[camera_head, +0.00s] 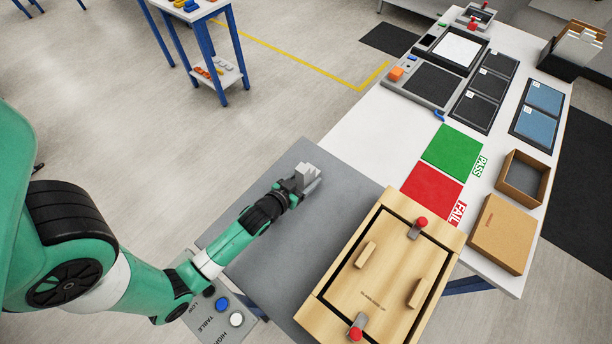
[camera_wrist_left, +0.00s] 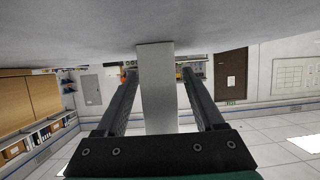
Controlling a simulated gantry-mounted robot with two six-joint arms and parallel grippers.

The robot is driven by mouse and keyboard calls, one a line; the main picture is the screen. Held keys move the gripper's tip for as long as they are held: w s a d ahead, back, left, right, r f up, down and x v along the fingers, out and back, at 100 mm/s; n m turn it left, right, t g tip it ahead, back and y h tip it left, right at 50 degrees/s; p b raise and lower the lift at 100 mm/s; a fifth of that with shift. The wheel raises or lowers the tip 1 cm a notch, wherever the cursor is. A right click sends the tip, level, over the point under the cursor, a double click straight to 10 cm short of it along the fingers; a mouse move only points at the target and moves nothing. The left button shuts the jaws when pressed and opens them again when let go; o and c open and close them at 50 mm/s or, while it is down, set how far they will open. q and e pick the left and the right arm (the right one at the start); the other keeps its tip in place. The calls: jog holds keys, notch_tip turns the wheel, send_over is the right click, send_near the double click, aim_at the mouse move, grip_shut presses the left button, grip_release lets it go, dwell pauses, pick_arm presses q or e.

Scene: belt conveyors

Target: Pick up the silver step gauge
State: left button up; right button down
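The silver step gauge (camera_head: 308,174) is a light grey stepped block on the grey table surface, near its far edge. My left gripper (camera_head: 297,184) reaches it from the left in the head view, with its fingers low beside it. In the left wrist view, the gauge (camera_wrist_left: 156,90) shows as a plain pale bar between the two dark fingers of the left gripper (camera_wrist_left: 160,72). Narrow gaps show on both sides of the bar, so the fingers look open around it. My right gripper is in neither view.
A wooden case (camera_head: 384,270) with red-knobbed clamps stands right of the gauge. Beyond are a red FAIL mat (camera_head: 431,186), a green PASS mat (camera_head: 453,148), cardboard boxes (camera_head: 503,233) and dark trays (camera_head: 485,88). The grey table (camera_head: 290,240) is clear between gripper and case.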

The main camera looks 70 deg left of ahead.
aim_at(311, 175)
pick_arm(q)
grip_shut()
jog(key=shift+r, duration=0.15)
jog(key=shift+r, duration=0.2)
notch_tip(311, 175, up, 2)
jog(key=shift+r+p, duration=0.15)
jog(key=shift+p, duration=0.5)
jog(key=d+r, duration=0.1)
jog(key=r, duration=0.1)
jog(key=d+r, duration=0.2)
jog(key=shift+w, duration=0.1)
jog(key=d+r+p, duration=0.6)
jog(key=d+p, duration=0.3)
jog(key=d, duration=0.2)
jog(key=shift+s, duration=0.25)
